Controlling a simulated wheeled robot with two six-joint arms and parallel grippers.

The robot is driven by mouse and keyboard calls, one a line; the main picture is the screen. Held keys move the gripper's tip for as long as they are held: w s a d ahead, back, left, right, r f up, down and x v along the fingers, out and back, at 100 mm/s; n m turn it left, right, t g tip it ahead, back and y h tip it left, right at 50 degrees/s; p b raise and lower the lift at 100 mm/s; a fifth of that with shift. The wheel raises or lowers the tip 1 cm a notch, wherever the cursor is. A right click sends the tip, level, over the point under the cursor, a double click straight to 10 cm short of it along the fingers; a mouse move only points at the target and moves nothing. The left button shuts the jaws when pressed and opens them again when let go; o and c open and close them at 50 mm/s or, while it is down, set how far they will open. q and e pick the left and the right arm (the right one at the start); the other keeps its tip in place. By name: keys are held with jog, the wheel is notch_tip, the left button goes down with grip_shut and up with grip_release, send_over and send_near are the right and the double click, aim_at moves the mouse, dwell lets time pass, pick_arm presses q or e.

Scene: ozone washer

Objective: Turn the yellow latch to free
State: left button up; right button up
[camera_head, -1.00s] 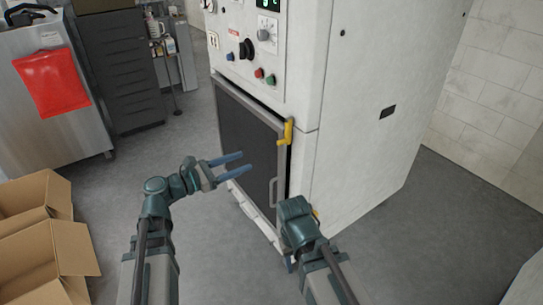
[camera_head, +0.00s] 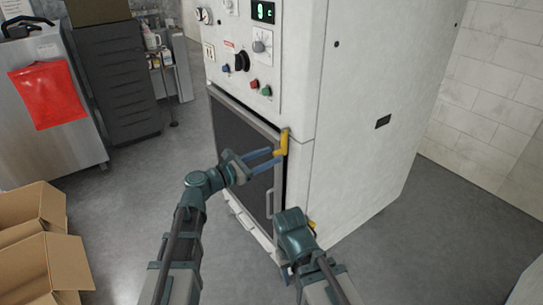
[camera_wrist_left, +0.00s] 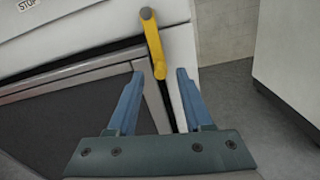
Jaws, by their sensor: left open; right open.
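The yellow latch (camera_head: 283,142) sits at the upper right corner of the washer's dark-paneled door (camera_head: 238,140). It also shows in the left wrist view (camera_wrist_left: 153,45), hanging down from a grey pivot across the door's edge. My left gripper (camera_head: 276,157) is open, with its blue fingertips close to the latch's lower end. In the left wrist view the latch's lower end lies between the open fingertips (camera_wrist_left: 160,75); contact cannot be told. My right gripper (camera_head: 287,271) is low by the door's bottom right, mostly hidden behind its own wrist.
A second yellow piece (camera_head: 312,225) shows partly behind my right wrist. A door handle (camera_head: 269,204) is just left of that wrist. Cardboard boxes (camera_head: 45,262) stand at the lower left.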

pick_arm(q)
jog(key=shift+x, duration=0.85)
grip_shut()
dwell(0.9)
